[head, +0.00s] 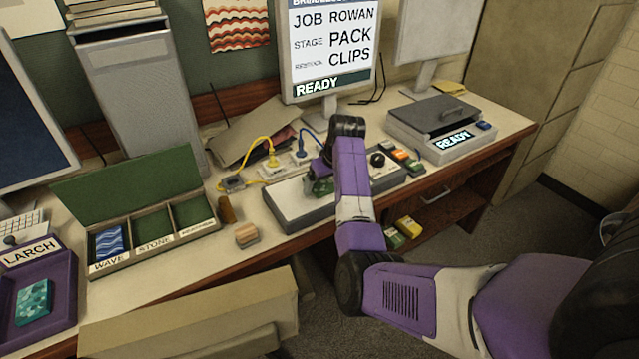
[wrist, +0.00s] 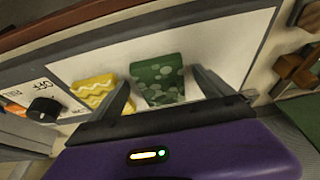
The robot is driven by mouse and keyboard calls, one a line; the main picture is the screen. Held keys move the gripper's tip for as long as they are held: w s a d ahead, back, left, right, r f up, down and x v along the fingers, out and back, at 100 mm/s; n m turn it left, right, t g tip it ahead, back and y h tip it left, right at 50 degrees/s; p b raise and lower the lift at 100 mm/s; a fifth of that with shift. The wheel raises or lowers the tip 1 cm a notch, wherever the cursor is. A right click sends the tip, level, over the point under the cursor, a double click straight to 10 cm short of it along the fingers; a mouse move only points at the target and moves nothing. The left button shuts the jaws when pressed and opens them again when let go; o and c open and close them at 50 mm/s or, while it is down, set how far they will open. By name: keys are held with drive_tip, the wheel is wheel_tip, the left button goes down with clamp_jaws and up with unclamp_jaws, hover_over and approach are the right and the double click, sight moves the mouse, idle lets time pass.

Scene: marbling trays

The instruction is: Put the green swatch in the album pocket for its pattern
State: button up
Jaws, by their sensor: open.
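The green swatch (wrist: 158,78), with pale rounded spots like pebbles, lies on the white top of a grey unit (head: 290,212). In the head view the swatch (head: 322,187) is partly hidden by my arm. My gripper (wrist: 163,84) is open, with one finger on each side of the green swatch; I cannot tell whether they touch it. The album (head: 150,254) stands open on the desk at left, with several pockets. The pocket labelled WAVE holds a blue wavy swatch (head: 109,242). The STONE pocket (head: 153,226) and the right pocket (head: 190,211), its label unreadable, look empty.
A yellow zigzag swatch (wrist: 94,90) lies just left of the green one in the wrist view. A knob (wrist: 44,110) marked OFF is near it. A wooden block (head: 246,235) and brown peg (head: 226,210) stand between album and unit. The purple LARCH tray (head: 62,272) holds a teal swatch.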

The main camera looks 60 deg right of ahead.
drive_tip(key=c, duration=1.6)
drive_tip(key=shift+r, duration=0.1)
